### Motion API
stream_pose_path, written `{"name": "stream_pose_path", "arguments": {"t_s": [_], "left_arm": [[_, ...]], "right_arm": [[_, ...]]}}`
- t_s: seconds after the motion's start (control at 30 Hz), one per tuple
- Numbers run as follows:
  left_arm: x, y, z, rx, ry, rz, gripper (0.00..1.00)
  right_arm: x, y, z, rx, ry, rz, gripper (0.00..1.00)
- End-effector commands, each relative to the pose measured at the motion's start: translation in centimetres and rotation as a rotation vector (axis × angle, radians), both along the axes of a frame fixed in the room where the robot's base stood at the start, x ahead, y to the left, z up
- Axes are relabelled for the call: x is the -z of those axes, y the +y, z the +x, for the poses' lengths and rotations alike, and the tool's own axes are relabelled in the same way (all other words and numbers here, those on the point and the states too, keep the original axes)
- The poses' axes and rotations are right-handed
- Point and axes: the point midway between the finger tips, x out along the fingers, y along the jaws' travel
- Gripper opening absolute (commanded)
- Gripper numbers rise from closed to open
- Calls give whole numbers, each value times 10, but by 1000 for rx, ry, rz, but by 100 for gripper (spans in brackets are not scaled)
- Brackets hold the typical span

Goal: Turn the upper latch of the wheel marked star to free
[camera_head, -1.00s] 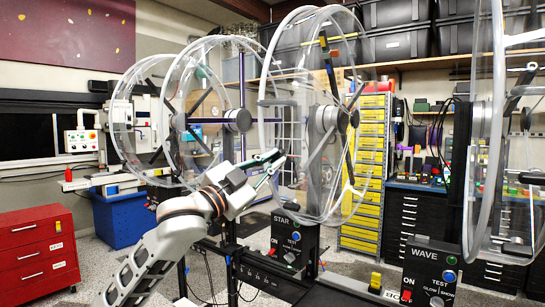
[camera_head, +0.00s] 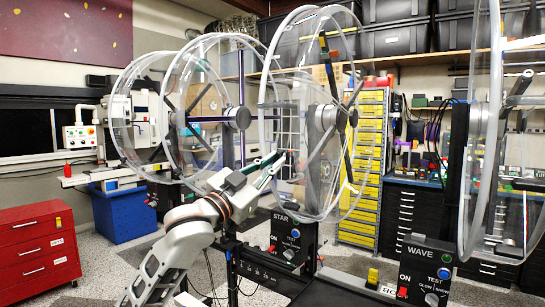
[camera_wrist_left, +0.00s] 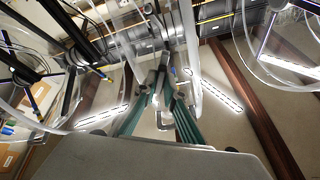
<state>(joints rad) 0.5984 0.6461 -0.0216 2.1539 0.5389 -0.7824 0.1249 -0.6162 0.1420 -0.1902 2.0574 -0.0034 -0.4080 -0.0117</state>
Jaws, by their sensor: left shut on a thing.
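The clear acrylic wheel (camera_head: 318,185) stands upright behind the black box marked STAR (camera_head: 292,238). My left arm comes in from the lower left. My left gripper (camera_head: 276,160) is at the lower left part of this wheel's rim, beside the hub's level and below it. In the left wrist view its teal fingers (camera_wrist_left: 163,100) are closed around a small grey part (camera_wrist_left: 158,88) between the clear rims, which looks like the latch. The fingers hide most of it, so I cannot tell its turn. My right gripper does not show.
More clear wheels stand at the left (camera_head: 195,110) and far right (camera_head: 490,130). A black box marked WAVE (camera_head: 428,272) is at the lower right. A red drawer cabinet (camera_head: 38,245) and a blue bin (camera_head: 122,212) are at the left, clear of my arm.

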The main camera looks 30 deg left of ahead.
Motion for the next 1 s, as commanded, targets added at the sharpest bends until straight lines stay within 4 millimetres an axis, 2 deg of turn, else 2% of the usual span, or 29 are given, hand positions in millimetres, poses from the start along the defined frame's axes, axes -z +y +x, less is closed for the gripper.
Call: {"name": "stream_pose_path", "arguments": {"t_s": [0.3,0.73,1.0], "left_arm": [[-1,-2,-1,31,7,-110,0],[0,-2,0,34,9,-127,0],[-1,-2,-1,54,16,-204,0]], "right_arm": [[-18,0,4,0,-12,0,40],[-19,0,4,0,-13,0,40],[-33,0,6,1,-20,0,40]]}}
